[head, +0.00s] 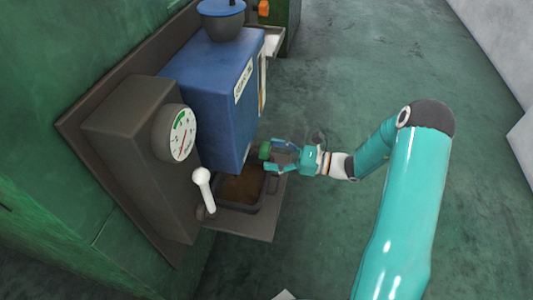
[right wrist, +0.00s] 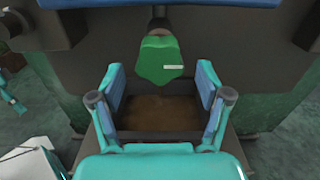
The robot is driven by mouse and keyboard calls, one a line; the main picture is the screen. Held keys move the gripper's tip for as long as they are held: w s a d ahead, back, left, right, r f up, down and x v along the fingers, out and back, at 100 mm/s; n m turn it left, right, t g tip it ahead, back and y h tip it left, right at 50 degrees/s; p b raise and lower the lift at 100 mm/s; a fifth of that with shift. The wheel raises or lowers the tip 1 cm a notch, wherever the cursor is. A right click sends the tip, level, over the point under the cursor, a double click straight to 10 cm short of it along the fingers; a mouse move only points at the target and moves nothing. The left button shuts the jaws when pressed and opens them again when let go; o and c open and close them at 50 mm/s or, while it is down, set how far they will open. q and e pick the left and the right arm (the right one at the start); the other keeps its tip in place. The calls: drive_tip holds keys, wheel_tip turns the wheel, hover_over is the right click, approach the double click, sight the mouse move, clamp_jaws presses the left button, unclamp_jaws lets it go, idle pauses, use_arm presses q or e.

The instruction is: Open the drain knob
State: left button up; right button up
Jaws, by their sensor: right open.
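The green drain knob (head: 265,151) sits under the front of the blue tank (head: 212,95), above a tray. In the right wrist view the knob (right wrist: 160,60) hangs on a short stem, just beyond and between my fingertips. My right gripper (head: 278,156) is open, with its fingers pointing at the knob. In the right wrist view the open gripper (right wrist: 160,88) has a finger on each side, with nothing between them. I cannot tell whether a fingertip touches the knob. My left gripper is not in view.
A dark tray (head: 262,224) with brown contents stands below the knob. To its left are a white lever (head: 203,186) and a round gauge (head: 175,133) on a grey box. The floor (head: 340,60) to the right is clear.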

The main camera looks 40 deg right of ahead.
drive_tip(key=v, duration=1)
drive_tip(key=shift+w+a+f, duration=0.1)
drive_tip(key=shift+a+f, duration=0.05)
drive_tip(key=s+a+f+n+g+h, duration=0.3)
drive_tip(key=s+a+f+n+g, duration=0.15)
drive_tip(key=a+f+n, duration=0.4)
drive_tip(key=s+a+f+n+g+h, duration=0.25)
drive_tip(key=a+f+n+g, duration=0.25)
drive_tip(key=a+f+n, duration=0.4)
drive_tip(key=s+a+f+n+g+h, duration=0.2)
drive_tip(key=s+a+f+n+g, duration=0.25)
drive_tip(key=a+n, duration=0.4)
wheel_tip(320, 180, up, 22)
drive_tip(key=a+p, duration=0.2)
drive_tip(key=p, duration=2)
drive_tip(key=shift+w+t+p, duration=0.35)
drive_tip(key=shift+w+t, duration=0.05)
